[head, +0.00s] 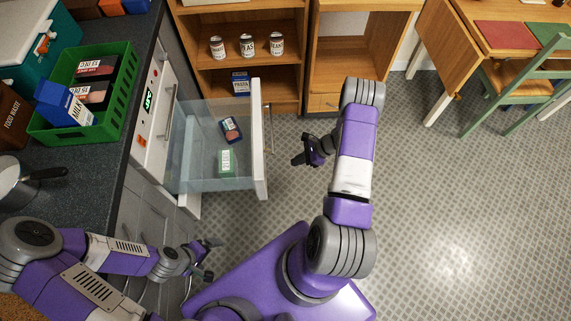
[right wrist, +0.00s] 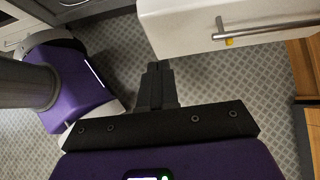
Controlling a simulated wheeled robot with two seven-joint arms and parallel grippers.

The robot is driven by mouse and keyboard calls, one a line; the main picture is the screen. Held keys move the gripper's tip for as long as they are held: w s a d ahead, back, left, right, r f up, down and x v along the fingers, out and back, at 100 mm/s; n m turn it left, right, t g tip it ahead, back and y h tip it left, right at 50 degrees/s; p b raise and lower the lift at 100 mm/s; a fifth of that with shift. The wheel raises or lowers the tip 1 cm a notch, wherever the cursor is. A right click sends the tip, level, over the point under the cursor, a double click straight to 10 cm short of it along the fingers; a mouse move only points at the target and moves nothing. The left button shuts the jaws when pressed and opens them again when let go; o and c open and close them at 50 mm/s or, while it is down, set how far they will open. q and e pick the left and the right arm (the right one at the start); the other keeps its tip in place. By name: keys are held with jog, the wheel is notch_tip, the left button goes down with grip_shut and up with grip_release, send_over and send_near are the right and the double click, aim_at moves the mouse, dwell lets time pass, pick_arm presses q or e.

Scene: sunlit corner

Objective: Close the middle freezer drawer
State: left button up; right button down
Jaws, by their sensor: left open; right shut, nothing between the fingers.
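A freezer drawer (head: 260,175) with clear walls and a white front is pulled out from the white freezer (head: 150,125). A dark blue-and-red pack (head: 231,129) and a green pack (head: 226,162) lie inside. Its bar handle (head: 269,128) faces right; the front (right wrist: 190,22) and handle (right wrist: 262,38) also show in the right wrist view. My right gripper (head: 297,161) is shut and empty, to the right of the drawer front and apart from it. Its fingers (right wrist: 155,72) point toward the drawer's lower side in the wrist view. My left gripper (head: 212,259) is open, below the drawer in the head view.
A counter (head: 95,180) at left holds a green crate (head: 40,133) with packs and a pot (head: 15,180). A wooden shelf (head: 240,18) with cans stands behind the drawer. A green chair (head: 520,85) and desk are at upper right. The floor (head: 460,220) at right is clear.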

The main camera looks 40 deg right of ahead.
pick_arm(q)
jog(key=shift+f+b, duration=0.95)
jog(key=shift+f, duration=0.1)
pick_arm(e)
jog(key=w+a+r+x, duration=0.1)
jog(key=a+r+x, duration=0.1)
jog(key=x, duration=0.9)
jog(key=shift+a+f, duration=0.15)
jog(key=shift+f, duration=0.1)
jog(key=shift+w, duration=0.1)
